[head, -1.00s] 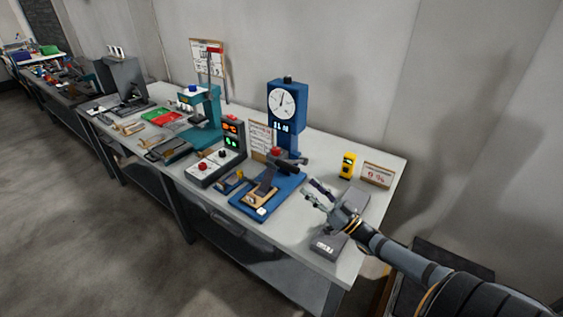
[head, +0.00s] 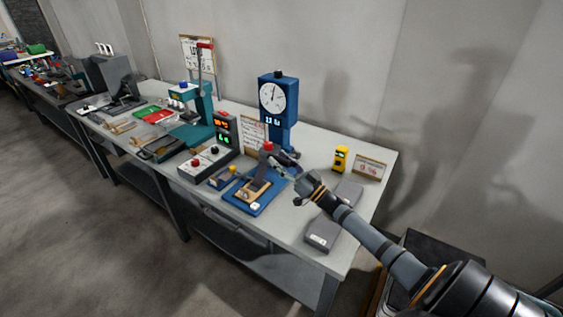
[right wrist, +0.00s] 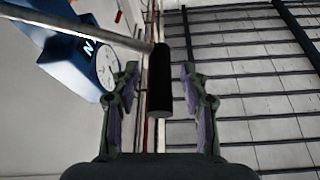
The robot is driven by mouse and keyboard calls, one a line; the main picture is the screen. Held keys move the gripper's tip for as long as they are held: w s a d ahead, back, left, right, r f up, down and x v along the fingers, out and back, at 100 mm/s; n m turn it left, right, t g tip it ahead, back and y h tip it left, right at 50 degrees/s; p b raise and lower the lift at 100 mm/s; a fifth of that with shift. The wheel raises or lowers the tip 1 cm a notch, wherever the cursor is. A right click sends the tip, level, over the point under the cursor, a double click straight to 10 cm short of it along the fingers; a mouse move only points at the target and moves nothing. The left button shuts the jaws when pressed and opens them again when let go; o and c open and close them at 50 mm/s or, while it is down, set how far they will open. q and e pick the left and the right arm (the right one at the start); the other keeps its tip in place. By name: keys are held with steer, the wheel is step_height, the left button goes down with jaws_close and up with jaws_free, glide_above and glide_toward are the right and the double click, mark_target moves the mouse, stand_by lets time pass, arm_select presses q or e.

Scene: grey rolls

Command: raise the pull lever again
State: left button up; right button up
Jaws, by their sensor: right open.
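A pull lever shows in the right wrist view as a thin metal rod with a black grip (right wrist: 160,85) at its end. The rod comes in from the left, near the blue dial gauge (right wrist: 95,62). In the head view the blue gauge stand (head: 279,100) rises at the back of the bench, with the lever partly hidden by my gripper. My right gripper (head: 281,169) is open in front of the stand. In the right wrist view its fingers (right wrist: 158,72) stand on both sides of the black grip, with visible gaps. My left gripper is not in view.
A blue base (head: 243,202) with a wooden fixture lies left of my gripper. A grey box (head: 322,234), a yellow meter (head: 341,158) and a sign (head: 369,167) stand to the right. A control box (head: 205,163) and a teal press (head: 205,108) stand further left.

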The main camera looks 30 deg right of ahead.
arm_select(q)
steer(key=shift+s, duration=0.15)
arm_select(e)
steer(key=shift+c, duration=0.5)
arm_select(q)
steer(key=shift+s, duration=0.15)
arm_select(e)
jaws_close()
